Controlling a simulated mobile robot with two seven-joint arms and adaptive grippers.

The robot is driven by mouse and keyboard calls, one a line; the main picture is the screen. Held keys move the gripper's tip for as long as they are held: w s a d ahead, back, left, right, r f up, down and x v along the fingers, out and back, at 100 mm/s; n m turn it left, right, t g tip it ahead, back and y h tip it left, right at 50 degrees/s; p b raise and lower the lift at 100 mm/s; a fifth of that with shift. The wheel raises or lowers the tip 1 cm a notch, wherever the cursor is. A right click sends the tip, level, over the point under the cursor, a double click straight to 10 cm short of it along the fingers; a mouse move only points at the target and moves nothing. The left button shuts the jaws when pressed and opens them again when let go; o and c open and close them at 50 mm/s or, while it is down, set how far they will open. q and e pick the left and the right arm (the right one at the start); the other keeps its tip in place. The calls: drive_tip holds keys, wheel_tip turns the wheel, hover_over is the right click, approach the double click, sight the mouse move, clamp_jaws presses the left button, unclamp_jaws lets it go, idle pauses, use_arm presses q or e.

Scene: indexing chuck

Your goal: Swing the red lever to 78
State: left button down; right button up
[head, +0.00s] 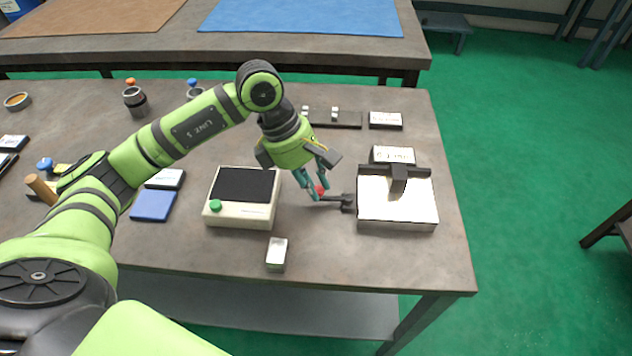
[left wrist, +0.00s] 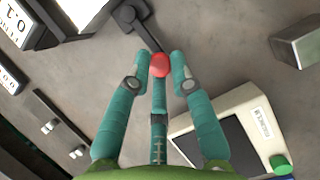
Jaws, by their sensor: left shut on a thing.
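The red lever's round red knob (head: 320,190) sits at the end of a dark arm (head: 335,198) that joins the left side of the white-topped chuck box (head: 398,203). The arm points left in the head view. My left gripper (head: 316,192) has its teal fingers around the knob. In the left wrist view the red knob (left wrist: 160,65) is between the fingertips, and the dark lever arm (left wrist: 145,32) runs up from it to the pivot. No number scale is readable. My right gripper is not in view.
A cream device with a black screen and green button (head: 243,197) stands just left of the gripper. A small metal block (head: 277,254) stands in front. Labelled blocks (head: 386,121) sit behind. The table (head: 330,260) is bare in front of the lever.

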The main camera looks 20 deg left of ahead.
use_arm(q)
drive_tip(key=shift+w+d+r, duration=0.1)
drive_tip(key=shift+r, duration=0.1)
drive_tip(key=c, duration=1.1)
unclamp_jaws()
drive_tip(key=shift+f, duration=0.1)
drive_tip(key=shift+a+r, duration=0.2)
drive_tip(key=shift+r, duration=0.15)
drive_tip(key=v, duration=1.1)
drive_tip(key=shift+s+r, duration=0.15)
drive_tip(key=shift+s, duration=0.05)
